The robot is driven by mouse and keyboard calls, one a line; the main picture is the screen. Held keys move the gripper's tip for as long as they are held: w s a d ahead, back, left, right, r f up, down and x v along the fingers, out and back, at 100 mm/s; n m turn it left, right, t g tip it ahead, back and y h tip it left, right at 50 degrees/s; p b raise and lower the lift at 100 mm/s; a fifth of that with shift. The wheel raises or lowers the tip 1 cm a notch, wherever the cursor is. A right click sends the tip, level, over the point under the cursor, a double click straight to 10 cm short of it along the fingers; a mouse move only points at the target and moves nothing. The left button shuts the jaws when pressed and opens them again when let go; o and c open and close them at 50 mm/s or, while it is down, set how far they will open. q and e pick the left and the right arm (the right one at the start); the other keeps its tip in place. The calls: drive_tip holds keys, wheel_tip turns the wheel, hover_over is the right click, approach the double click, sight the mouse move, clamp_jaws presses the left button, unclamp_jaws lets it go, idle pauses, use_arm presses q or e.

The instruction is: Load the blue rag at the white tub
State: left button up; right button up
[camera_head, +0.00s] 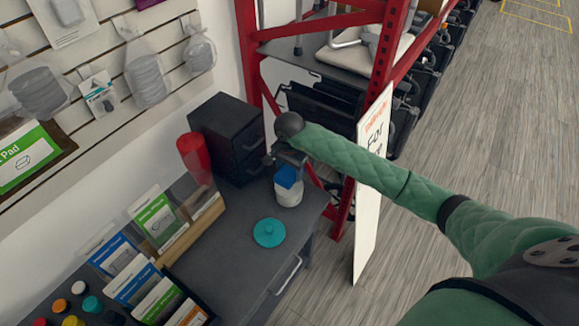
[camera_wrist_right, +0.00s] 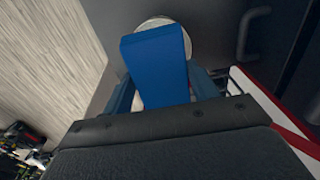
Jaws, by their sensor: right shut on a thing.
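The blue rag (camera_head: 287,176) is a small flat-sided blue block held in my right gripper (camera_head: 287,160), which points down over the counter. In the right wrist view the rag (camera_wrist_right: 155,60) stands between the two fingers and reaches out past them. The white tub (camera_head: 289,196) stands on the dark counter right below the rag. Its pale round rim (camera_wrist_right: 183,33) shows partly behind the rag in the right wrist view. The rag overlaps the tub's top in the head view; I cannot tell whether its lower end is inside. My left gripper is out of view.
A teal round lid-like disc (camera_head: 269,232) lies on the counter (camera_head: 235,255) in front of the tub. A black drawer box (camera_head: 228,137) and a red cylinder (camera_head: 194,157) stand behind. A red rack (camera_head: 375,70) and a white sign (camera_head: 372,185) stand close on the right.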

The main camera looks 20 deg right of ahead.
sight(289, 178)
drive_tip(key=shift+f, duration=1.8)
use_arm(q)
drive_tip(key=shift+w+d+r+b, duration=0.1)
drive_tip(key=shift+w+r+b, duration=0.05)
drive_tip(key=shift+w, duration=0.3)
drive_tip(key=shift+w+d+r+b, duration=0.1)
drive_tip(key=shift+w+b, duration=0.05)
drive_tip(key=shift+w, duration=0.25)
use_arm(e)
drive_tip(key=shift+f, duration=0.3)
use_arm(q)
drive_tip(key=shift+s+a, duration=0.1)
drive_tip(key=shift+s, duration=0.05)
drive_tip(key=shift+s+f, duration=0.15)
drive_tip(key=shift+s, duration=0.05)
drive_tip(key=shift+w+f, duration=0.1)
use_arm(e)
drive_tip(key=shift+f, duration=0.15)
use_arm(q)
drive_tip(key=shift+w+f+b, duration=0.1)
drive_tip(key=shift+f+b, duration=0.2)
drive_tip(key=shift+b, duration=0.15)
use_arm(e)
drive_tip(key=shift+f, duration=0.35)
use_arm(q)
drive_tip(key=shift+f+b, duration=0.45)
use_arm(e)
drive_tip(key=shift+s+f, duration=0.1)
drive_tip(key=shift+f, duration=0.05)
